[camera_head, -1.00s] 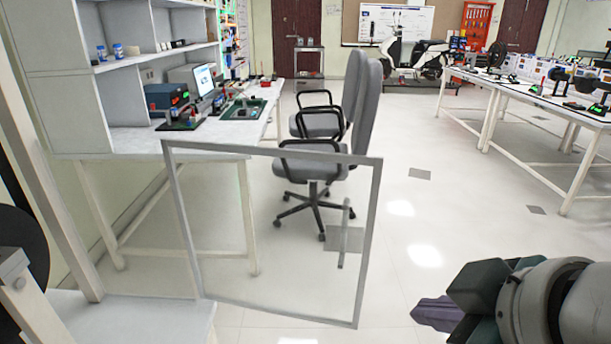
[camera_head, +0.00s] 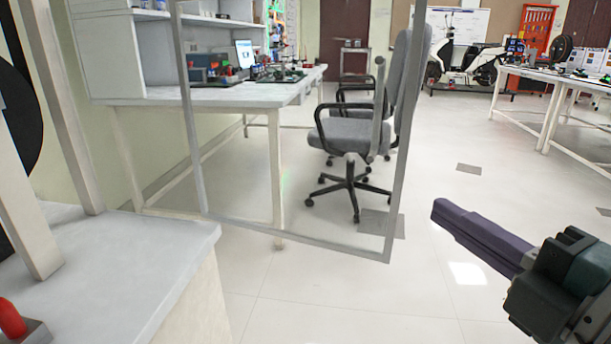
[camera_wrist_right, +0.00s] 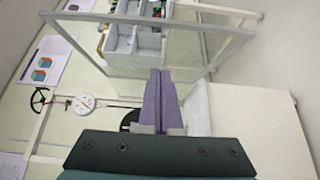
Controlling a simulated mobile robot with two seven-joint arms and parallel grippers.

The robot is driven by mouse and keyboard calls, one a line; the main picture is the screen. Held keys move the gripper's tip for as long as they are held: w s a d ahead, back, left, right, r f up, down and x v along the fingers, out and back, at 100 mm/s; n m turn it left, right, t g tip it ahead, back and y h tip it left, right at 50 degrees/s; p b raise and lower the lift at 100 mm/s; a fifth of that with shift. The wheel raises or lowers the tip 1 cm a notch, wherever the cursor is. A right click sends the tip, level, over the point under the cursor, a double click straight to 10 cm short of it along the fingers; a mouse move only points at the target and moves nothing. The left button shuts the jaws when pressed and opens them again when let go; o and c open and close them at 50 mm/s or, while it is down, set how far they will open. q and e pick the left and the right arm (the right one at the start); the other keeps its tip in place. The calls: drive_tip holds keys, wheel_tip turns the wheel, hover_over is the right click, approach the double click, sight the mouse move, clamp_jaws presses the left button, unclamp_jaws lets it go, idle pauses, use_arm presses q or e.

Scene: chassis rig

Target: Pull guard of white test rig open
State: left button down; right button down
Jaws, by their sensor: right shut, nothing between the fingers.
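The white test rig's pale base (camera_head: 130,262) and upright posts (camera_head: 62,110) fill the left of the head view. Its guard (camera_head: 396,200) is a clear panel in a thin grey frame, standing out from the rig over the open floor. A grey bar handle (camera_head: 378,105) sits near the guard's right side. My right gripper (camera_head: 437,213) is shut and empty, to the right of the guard's lower right corner and apart from it in the picture. Its purple fingers lie together in the wrist view (camera_wrist_right: 160,75), where a grey frame (camera_wrist_right: 232,48) shows beyond them. My left gripper is not in view.
A workbench (camera_head: 215,95) and a grey office chair (camera_head: 350,135) stand behind the guard. Another table (camera_head: 545,85) is at the far right. The floor (camera_head: 330,300) in front and to the right is clear. A red knob (camera_head: 11,320) shows at the lower left.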

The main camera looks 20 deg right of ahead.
approach(382, 157)
drive_tip(key=w+a, duration=0.3)
drive_tip(key=shift+w+d, duration=1.15)
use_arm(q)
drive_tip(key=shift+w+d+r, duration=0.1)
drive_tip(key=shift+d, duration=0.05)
use_arm(e)
drive_tip(key=shift+w+d, duration=0.3)
